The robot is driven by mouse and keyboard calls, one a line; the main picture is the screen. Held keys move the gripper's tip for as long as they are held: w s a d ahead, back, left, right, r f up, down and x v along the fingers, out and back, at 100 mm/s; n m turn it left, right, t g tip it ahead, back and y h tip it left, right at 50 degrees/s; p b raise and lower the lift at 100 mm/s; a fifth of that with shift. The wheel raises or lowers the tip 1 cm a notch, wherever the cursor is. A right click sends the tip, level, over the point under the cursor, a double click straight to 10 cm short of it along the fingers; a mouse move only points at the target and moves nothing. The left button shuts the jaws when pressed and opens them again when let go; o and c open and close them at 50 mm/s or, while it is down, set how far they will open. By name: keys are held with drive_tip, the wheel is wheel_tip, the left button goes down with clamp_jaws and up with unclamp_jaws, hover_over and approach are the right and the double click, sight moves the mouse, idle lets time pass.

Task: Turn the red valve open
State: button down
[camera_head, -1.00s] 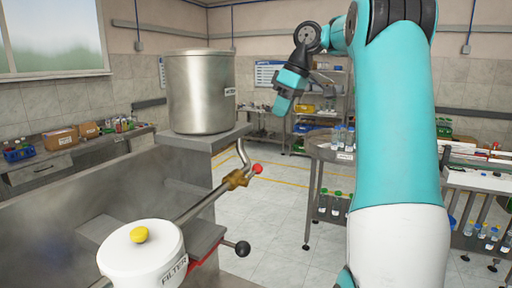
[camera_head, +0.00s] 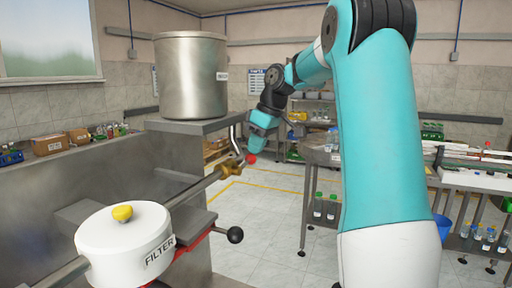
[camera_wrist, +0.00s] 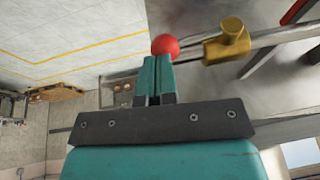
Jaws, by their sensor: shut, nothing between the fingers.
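The red valve is a brass body (camera_head: 231,168) on a metal pipe, with a red ball knob (camera_head: 251,159) on its right side. In the wrist view the red ball (camera_wrist: 165,46) is just beyond my fingertips, and the brass body (camera_wrist: 232,38) is to its right. My gripper (camera_head: 251,148) points down at the knob. Its two teal fingers (camera_wrist: 157,62) are shut together with nothing between them. The tips look very close to the ball; I cannot tell whether they touch it.
A steel tank (camera_head: 190,78) stands on a ledge above the valve. A white filter housing (camera_head: 125,248) with a yellow knob is at the lower left. A lever with a black ball (camera_head: 235,235) sticks out below the valve. Open floor (camera_head: 265,220) lies to the right.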

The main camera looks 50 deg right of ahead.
drive_tip(key=shift+f+b, duration=0.65)
drive_tip(key=shift+f, duration=0.4)
drive_tip(key=w+d+p+v, duration=0.2)
drive_tip(key=p+v, duration=0.5)
drive_tip(key=v, duration=0.7)
drive_tip(key=shift+s+r+p, duration=0.15)
drive_tip(key=shift+r+p, duration=0.2)
drive_tip(key=shift+p, duration=0.05)
drive_tip(key=shift+d, duration=0.1)
